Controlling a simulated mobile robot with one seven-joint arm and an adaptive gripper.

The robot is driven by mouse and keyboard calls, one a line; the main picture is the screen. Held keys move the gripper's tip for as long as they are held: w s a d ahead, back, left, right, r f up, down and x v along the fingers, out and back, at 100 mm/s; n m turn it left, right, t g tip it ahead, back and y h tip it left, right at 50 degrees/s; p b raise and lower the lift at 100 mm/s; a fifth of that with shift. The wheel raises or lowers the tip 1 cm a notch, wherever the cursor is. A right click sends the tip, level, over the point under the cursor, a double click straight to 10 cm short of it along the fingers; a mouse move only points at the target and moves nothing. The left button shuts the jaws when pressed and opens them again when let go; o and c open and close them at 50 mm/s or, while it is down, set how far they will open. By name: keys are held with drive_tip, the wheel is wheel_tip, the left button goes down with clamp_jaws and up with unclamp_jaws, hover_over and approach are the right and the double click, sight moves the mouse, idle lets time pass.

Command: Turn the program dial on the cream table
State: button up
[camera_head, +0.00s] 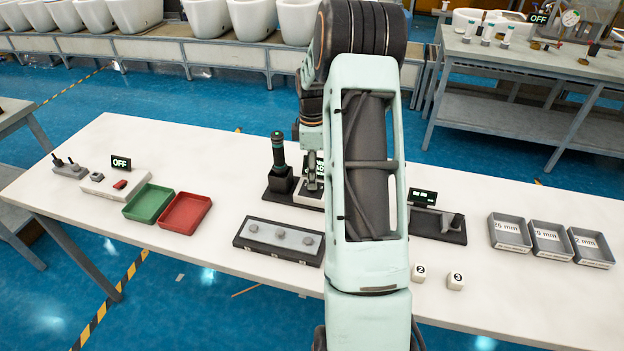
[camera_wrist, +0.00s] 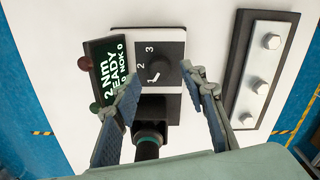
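The program dial (camera_wrist: 161,69) is a dark round knob on a black square plate marked 1, 2 and 3, in the wrist view. A white mark on it appears to point toward the 1. My gripper (camera_wrist: 160,77) is open, its fingers apart on either side of the dial; I cannot tell whether they touch it. The display (camera_wrist: 108,72) beside the dial shows "2 Nm READY" and an NOK count. The cream table (camera_head: 90,190) carries this unit. In the head view my arm hides the dial.
A black-handled screwdriver-like tool (camera_head: 279,160) stands upright beside the unit. Green (camera_head: 133,216) and red (camera_head: 168,226) trays lie left. Grey bins (camera_head: 507,246) stand right.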

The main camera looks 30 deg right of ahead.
drive_tip(key=shift+f, duration=1.5)
drive_tip(key=shift+c, duration=0.3)
clamp_jaws()
